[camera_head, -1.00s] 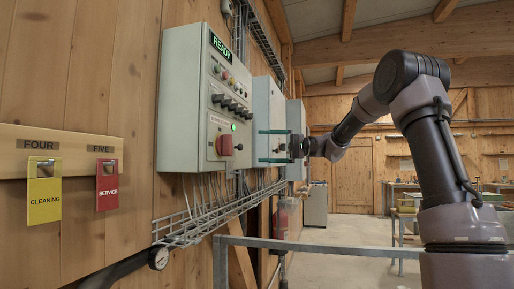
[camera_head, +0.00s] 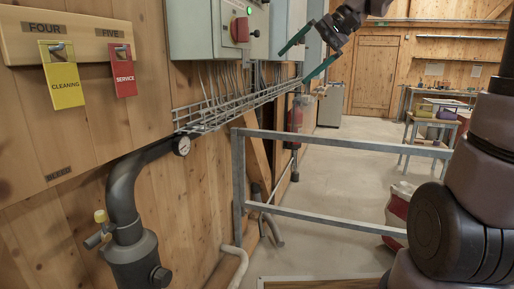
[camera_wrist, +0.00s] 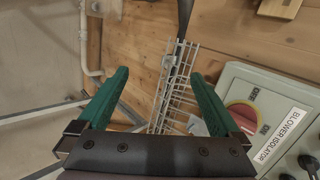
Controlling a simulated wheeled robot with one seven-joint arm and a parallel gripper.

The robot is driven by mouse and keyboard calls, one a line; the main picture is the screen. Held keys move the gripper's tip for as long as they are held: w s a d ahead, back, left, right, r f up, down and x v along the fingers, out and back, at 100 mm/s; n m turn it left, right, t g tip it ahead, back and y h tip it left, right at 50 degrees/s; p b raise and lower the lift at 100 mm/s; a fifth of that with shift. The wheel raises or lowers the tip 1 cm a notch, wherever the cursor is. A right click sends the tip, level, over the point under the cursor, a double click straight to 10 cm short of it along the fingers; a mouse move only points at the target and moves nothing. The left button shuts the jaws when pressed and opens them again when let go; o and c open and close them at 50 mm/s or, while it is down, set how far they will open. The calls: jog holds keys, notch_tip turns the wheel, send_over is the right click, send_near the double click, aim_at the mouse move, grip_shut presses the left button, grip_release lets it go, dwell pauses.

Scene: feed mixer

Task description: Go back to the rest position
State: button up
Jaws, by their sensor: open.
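My gripper (camera_head: 309,53) is at the top middle of the head view, with its two green fingers spread apart. In the wrist view the green fingers of my gripper (camera_wrist: 158,95) are wide open with nothing between them. The gripper is in front of the wall, near the cable tray (camera_head: 235,108) and to the right of the control cabinet (camera_head: 208,28). The cabinet's red knob (camera_head: 241,29) shows at the top of the head view and beside the right finger in the wrist view (camera_wrist: 243,117). The cabinet's upper part is out of frame.
A metal railing (camera_head: 340,141) crosses the middle. A yellow CLEANING tag (camera_head: 63,83) and a red SERVICE tag (camera_head: 123,76) hang at left. A sack (camera_head: 398,212) stands behind the railing.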

jog(key=s+d+f+m+t+h, duration=0.1)
jog(key=s+d+f+t+h, duration=0.1)
jog(key=s+d, duration=0.5)
jog(key=s+d+f+m+t+h, duration=0.1)
jog(key=s+d+f+t+h, duration=0.2)
jog(key=s+d, duration=0.4)
jog(key=shift+f+t+h, duration=0.3)
jog(key=shift+f+h, duration=0.6)
jog(key=shift+h, duration=0.2)
